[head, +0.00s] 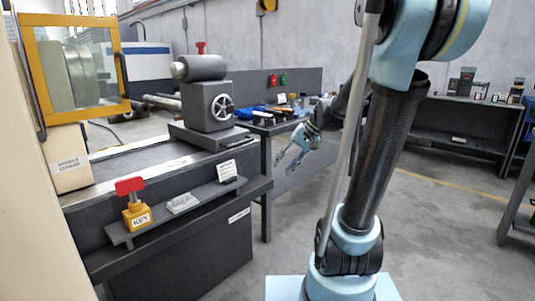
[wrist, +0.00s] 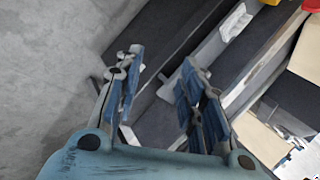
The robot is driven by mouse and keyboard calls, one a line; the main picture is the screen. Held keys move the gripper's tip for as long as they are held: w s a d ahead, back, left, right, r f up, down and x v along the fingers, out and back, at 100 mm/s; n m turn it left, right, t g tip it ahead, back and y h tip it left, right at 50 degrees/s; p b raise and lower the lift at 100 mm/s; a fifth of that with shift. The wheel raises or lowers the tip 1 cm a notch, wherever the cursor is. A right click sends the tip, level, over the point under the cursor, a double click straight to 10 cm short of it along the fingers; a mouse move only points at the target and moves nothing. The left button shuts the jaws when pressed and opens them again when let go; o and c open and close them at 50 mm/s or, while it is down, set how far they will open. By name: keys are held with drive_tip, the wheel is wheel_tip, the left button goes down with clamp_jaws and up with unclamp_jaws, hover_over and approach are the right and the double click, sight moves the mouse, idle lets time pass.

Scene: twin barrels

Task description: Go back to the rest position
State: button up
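My gripper (head: 293,147) is in the middle of the head view, in the air to the right of the grey lathe bench. In the wrist view my gripper (wrist: 155,100) shows its two blue-padded fingers spread apart, with nothing between them. Behind the fingers in the wrist view are the bare floor (wrist: 50,60) at left and the edge of the dark bench (wrist: 245,50) at right. My gripper appears to touch nothing.
The lathe bench (head: 170,262) carries a shelf (head: 206,196) with a red-handled key (head: 133,200) in a yellow block. A tailstock (head: 207,104) stands above. A worktable (head: 268,127) with tools is behind my gripper. Another table (head: 455,143) stands at the back right. Floor (head: 435,220) at right is clear.

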drive_tip(key=s+d+f+h, duration=0.2)
drive_tip(key=s+d+f, duration=0.1)
drive_tip(key=s, duration=0.3)
drive_tip(key=s+d+f+t+h, duration=0.1)
drive_tip(key=s+d+f+h, duration=0.1)
drive_tip(key=s+d+f, duration=0.2)
drive_tip(key=s+d+f+n+h, duration=0.1)
drive_tip(key=s+d+f+h, duration=0.2)
drive_tip(key=s, duration=0.5)
drive_tip(key=shift+s+d+f, duration=0.35)
drive_tip(key=shift+d+f, duration=0.4)
drive_tip(key=shift+d, duration=0.5)
drive_tip(key=shift+w+f, duration=0.2)
drive_tip(key=shift+w, duration=0.25)
